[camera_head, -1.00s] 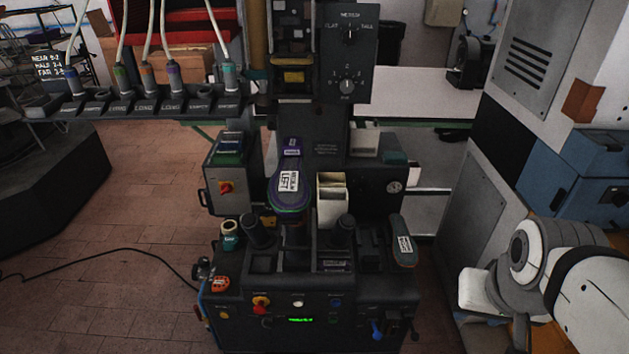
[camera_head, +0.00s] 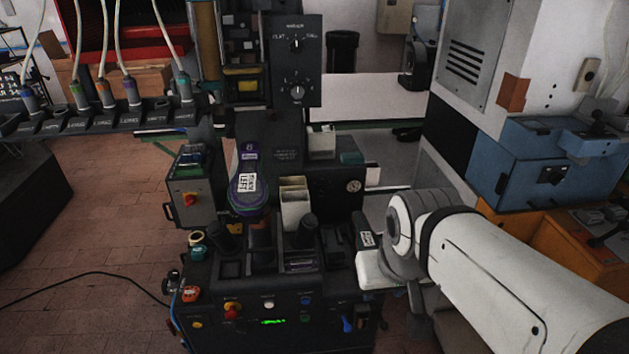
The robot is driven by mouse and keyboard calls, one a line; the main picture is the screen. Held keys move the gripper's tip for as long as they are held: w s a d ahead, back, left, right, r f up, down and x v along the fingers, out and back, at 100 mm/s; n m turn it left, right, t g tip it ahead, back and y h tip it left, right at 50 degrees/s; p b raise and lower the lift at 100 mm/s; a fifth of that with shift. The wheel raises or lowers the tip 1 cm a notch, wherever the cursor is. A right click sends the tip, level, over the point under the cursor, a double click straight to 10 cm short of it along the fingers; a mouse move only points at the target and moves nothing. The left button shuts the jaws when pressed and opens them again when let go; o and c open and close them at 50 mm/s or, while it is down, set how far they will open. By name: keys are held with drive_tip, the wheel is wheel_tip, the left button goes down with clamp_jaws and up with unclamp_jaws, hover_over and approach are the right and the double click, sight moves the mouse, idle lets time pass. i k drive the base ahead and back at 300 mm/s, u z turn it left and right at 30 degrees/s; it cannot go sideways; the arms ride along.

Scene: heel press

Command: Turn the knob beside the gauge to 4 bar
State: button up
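A small round white-faced gauge (camera_head: 353,186) sits on the dark front of the press (camera_head: 331,196), right of the pale bins. Its needle is too small to read. I cannot make out a knob beside the gauge. My white arm comes in from the lower right and overlaps the right side of the press, below and right of the gauge. No gripper fingers can be made out, so whether my gripper is open or shut does not show.
A dark panel (camera_head: 293,62) with two other knobs stands above the press. A purple-edged sole (camera_head: 247,190) is mounted at the front. Red and yellow controls and a blue lever (camera_head: 347,323) line the lower front. A blue machine (camera_head: 550,165) stands right.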

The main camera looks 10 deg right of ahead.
sight(322, 190)
drive_tip(key=z, duration=0.05)
drive_tip(key=i, duration=1)
drive_tip(key=u, duration=0.1)
